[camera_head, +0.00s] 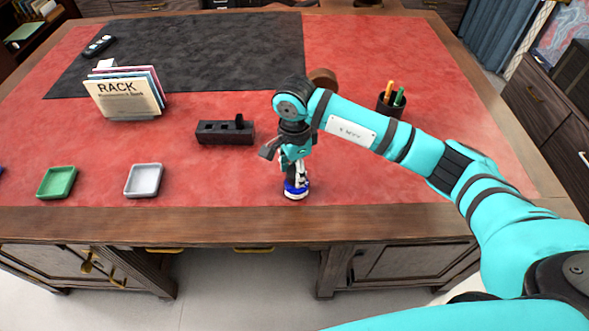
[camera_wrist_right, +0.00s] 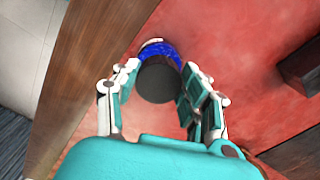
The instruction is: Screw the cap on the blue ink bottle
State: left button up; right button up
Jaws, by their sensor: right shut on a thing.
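The blue ink bottle (camera_head: 296,188) stands near the front edge of the desk, below my right gripper (camera_head: 297,176). In the right wrist view the blue of the bottle (camera_wrist_right: 168,50) shows past a round dark cap (camera_wrist_right: 158,84). The cap sits between the two fingers of my right gripper (camera_wrist_right: 157,92), which is shut on it. The cap covers the bottle's neck, so I cannot tell whether it touches the bottle or how far it is turned. My left gripper is not in view.
A black holder block (camera_head: 226,132) lies left of the arm. A grey tray (camera_head: 144,181) and a green tray (camera_head: 57,183) stand further left, below a book rack (camera_head: 124,94). A pen cup (camera_head: 391,105) stands behind my right arm. The red surface right of the bottle is clear.

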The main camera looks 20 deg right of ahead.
aim_at(294, 172)
jog(key=o, duration=0.9)
notch_tip(294, 172, up, 12)
dwell(0.3)
